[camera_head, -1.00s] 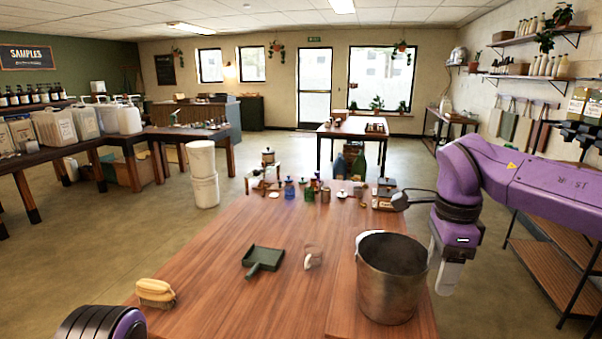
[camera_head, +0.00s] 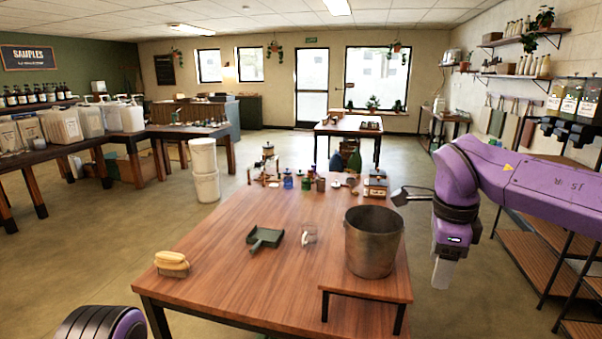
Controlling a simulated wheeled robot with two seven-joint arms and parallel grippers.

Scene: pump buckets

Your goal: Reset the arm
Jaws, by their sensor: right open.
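My right arm comes in from the right, with its purple links beyond the table's right edge. Its right gripper (camera_head: 443,272) points down, to the right of the metal bucket and apart from it. It holds nothing that I can see. The metal bucket (camera_head: 373,245) stands upright on a low wooden riser (camera_head: 365,289) at the table's right front. Of my left arm only a purple and black rounded part shows at the bottom left; the left gripper is not in view.
The wooden table (camera_head: 230,285) also bears a brush (camera_head: 172,263), a dark green dustpan (camera_head: 265,238), a small clear cup (camera_head: 309,235) and several bottles and jars at its far end. A shelf rack (camera_head: 530,262) stands at right.

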